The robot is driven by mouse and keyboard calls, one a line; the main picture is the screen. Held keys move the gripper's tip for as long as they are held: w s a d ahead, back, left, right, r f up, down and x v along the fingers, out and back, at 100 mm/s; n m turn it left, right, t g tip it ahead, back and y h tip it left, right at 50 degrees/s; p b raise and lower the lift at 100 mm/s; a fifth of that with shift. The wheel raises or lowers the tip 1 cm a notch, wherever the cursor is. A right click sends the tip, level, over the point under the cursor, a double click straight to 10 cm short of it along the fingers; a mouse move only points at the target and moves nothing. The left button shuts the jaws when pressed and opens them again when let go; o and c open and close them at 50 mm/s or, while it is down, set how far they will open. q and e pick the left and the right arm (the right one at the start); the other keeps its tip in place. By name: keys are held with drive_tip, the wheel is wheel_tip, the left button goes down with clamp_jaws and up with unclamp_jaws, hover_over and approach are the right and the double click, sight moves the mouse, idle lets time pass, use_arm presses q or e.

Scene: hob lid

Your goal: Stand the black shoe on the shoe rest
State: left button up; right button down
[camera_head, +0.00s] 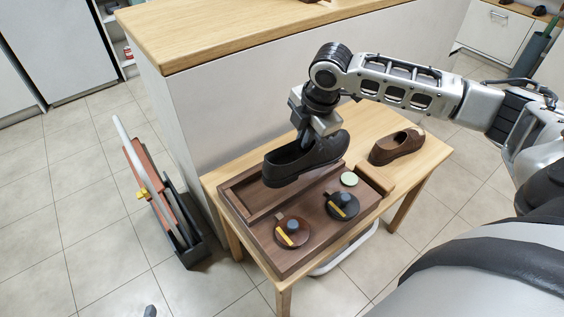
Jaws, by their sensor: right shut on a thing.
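The black shoe (303,163) hangs from my right gripper (304,139), which is shut on its rim near the heel end. The shoe is roughly level, sole down, over the back part of a dark brown wooden tray (262,248). I cannot tell whether its sole touches the tray. The shoe hides part of the tray's long back compartment. A lighter wooden block (376,181), perhaps the shoe rest, stands at the tray's right end with nothing on it.
A brown shoe (397,147) stands at the table's right. The tray holds a brown round tin (291,233), a black one (342,206) and a pale green disc (349,179). A counter (220,33) rises behind. A dark rack (190,250) stands on the floor at left.

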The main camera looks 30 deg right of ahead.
sight(281, 159)
drive_tip(key=w+a+f, duration=0.1)
drive_tip(key=f, duration=0.2)
drive_tip(key=w+a+f+b, duration=0.1)
drive_tip(key=f, duration=0.2)
drive_tip(key=w+a+f+b, duration=0.1)
drive_tip(key=w+f, duration=0.1)
drive_tip(key=f, duration=0.1)
drive_tip(key=shift+a+f, duration=0.1)
drive_tip(key=shift+a, duration=0.15)
drive_tip(key=c, duration=1.6)
unclamp_jaws()
drive_tip(key=shift+f, duration=0.1)
drive_tip(key=shift+o, duration=0.2)
